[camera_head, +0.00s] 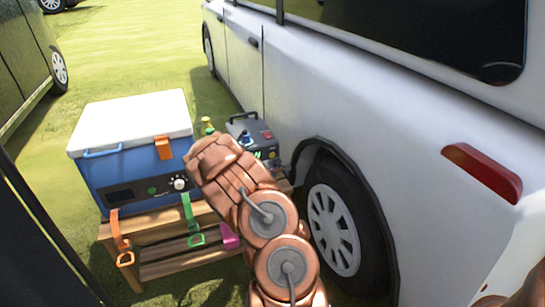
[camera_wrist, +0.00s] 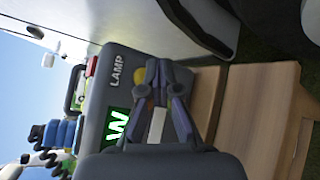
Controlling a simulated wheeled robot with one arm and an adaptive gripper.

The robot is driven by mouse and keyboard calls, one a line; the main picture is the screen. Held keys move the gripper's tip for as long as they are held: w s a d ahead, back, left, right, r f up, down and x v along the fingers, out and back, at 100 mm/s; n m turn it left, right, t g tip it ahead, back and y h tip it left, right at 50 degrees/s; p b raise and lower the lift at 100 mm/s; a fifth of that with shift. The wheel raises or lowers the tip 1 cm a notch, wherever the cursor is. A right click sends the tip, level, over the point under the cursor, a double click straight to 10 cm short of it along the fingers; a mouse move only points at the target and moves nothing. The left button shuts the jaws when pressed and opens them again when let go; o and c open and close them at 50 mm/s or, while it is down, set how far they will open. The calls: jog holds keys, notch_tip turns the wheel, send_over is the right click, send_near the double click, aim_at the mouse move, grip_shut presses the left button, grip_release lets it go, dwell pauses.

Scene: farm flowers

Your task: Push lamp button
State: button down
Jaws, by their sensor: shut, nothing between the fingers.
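The dark grey lamp box (camera_wrist: 97,88) fills the middle of the wrist view, turned on its side, with the white word LAMP and a lit green display (camera_wrist: 117,124). My gripper (camera_wrist: 158,68) is shut and empty, its fingers in front of the box face. A yellow part (camera_wrist: 141,103), possibly the button, shows partly behind the left finger; I cannot tell whether the fingers touch it. In the head view the lamp box (camera_head: 238,126) stands beside the white vehicle, partly hidden by my copper-coloured arm, which also hides my gripper.
A blue cooler (camera_head: 125,170) with a white lid stands left of the lamp box on a wooden slatted stand (camera_head: 165,250). Straps hang from the stand. The white vehicle (camera_head: 390,130) closes off the right side. Open grass (camera_head: 130,40) lies behind.

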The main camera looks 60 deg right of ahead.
jog(key=shift+s+a, duration=0.7)
jog(key=shift+s, duration=0.35)
jog(key=shift+s+a, duration=0.7)
jog(key=shift+s, duration=0.3)
